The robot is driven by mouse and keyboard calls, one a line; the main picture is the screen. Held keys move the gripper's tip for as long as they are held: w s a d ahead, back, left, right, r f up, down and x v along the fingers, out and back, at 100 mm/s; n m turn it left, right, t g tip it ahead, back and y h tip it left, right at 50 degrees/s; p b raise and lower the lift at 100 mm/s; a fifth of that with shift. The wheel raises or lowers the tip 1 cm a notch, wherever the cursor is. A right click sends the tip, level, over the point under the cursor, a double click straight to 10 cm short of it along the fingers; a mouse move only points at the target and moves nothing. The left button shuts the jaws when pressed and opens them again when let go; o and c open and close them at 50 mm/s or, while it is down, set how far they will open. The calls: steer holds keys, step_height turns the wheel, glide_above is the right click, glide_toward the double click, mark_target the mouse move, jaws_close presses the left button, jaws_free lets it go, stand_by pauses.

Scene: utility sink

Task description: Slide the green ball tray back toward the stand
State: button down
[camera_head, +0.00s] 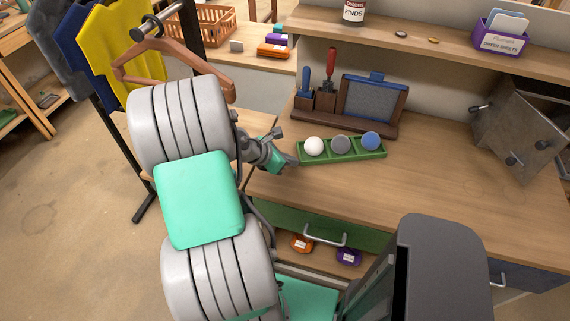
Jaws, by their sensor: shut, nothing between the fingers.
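The green ball tray (344,154) lies on the wooden worktop and holds a white ball (314,146), a grey ball (340,145) and a blue ball (371,141) in a row. Just behind it is the dark wooden stand (345,124), with a framed grey panel and two holders, one with a red-handled tool. A narrow strip of worktop shows between tray and stand. My gripper (291,160) is shut and empty at the tray's left end. I cannot tell whether its fingertips touch the tray. My arm hides part of the worktop's left edge.
A green drawer (320,228) with a metal handle is below the front edge. A grey angular box with knobs (520,128) stands at the right. A shelf (430,46) runs behind. The worktop (440,180) right of the tray is clear. A clothes rack stands at the left.

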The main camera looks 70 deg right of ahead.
steer(key=w+a+p, duration=0.1)
steer(key=w+a+r+p, duration=0.1)
steer(key=w+a, duration=0.1)
steer(key=shift+w+a, duration=0.25)
steer(key=shift+a, duration=0.05)
steer(key=v, duration=0.8)
steer(key=shift+a+r, duration=0.2)
steer(key=shift+a, duration=0.1)
steer(key=w+a+r+m+t+y, duration=0.1)
steer(key=w+a+r+m+t, duration=0.2)
steer(key=w+a, duration=0.55)
steer(key=w+a+r+m+t+y, duration=0.1)
steer(key=w+a+r+m+t, duration=0.2)
steer(key=w+a, duration=0.55)
steer(key=w+a+r+m+t+y, duration=0.2)
steer(key=w+a+t, duration=0.1)
steer(key=a, duration=0.8)
steer(key=shift+y, duration=0.4)
steer(key=c, duration=2.2)
jaws_free()
steer(key=a, duration=0.2)
steer(key=a+r+m+y, duration=0.1)
steer(key=a, duration=0.2)
steer(key=s+a+r+y, duration=0.1)
steer(key=a, duration=0.2)
steer(key=shift+a+r+m+t, duration=0.15)
steer(key=shift+r+m+t, duration=0.05)
steer(key=shift+m+t, duration=0.2)
